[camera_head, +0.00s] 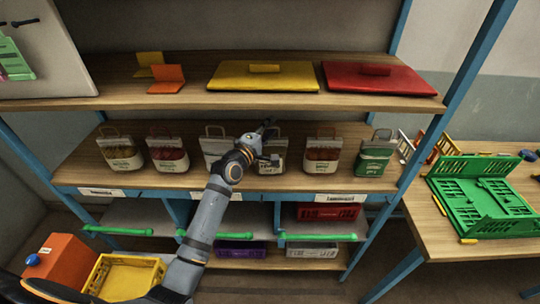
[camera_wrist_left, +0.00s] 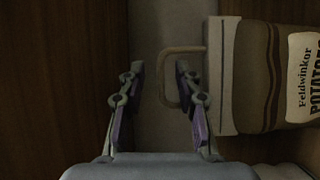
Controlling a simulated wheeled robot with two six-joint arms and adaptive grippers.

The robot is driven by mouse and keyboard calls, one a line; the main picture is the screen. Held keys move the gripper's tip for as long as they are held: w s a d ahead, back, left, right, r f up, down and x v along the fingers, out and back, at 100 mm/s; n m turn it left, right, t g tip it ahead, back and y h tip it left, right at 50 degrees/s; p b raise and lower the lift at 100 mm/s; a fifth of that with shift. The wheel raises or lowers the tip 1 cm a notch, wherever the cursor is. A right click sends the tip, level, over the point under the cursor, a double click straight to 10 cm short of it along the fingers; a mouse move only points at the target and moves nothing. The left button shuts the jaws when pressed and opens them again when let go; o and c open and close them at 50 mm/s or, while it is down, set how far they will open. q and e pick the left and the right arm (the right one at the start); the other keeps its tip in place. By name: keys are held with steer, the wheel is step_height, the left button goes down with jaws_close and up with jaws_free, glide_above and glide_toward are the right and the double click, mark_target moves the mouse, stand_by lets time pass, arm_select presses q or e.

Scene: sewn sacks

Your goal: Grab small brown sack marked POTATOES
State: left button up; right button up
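In the left wrist view a brown sack (camera_wrist_left: 253,75) with a pale top band lies at the right. Its white label (camera_wrist_left: 303,78) reads "Feldwinkor POTATOES", cut off by the frame edge. Its tan loop handle (camera_wrist_left: 163,80) reaches between the fingers of my left gripper (camera_wrist_left: 160,75), which is open. The right finger overlaps the loop in the picture; I cannot tell whether they touch. In the head view my left gripper (camera_head: 268,143) is at the middle shelf, in front of a sack (camera_head: 271,166) whose print is too small to read. My right gripper is not in view.
Similar sacks stand in the row: a grey one (camera_head: 213,147) partly behind my arm, red ones (camera_head: 168,152) and (camera_head: 321,152), a brownish one (camera_head: 121,151) and a green one (camera_head: 374,160). An upper shelf (camera_head: 190,98) overhangs them.

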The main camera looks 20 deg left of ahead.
arm_select(q)
steer(key=shift+w+d+f, duration=0.15)
steer(key=shift+w, duration=0.4)
steer(key=shift+s, duration=0.2)
steer(key=c, duration=0.4)
jaws_close()
steer(key=shift+r, duration=0.2)
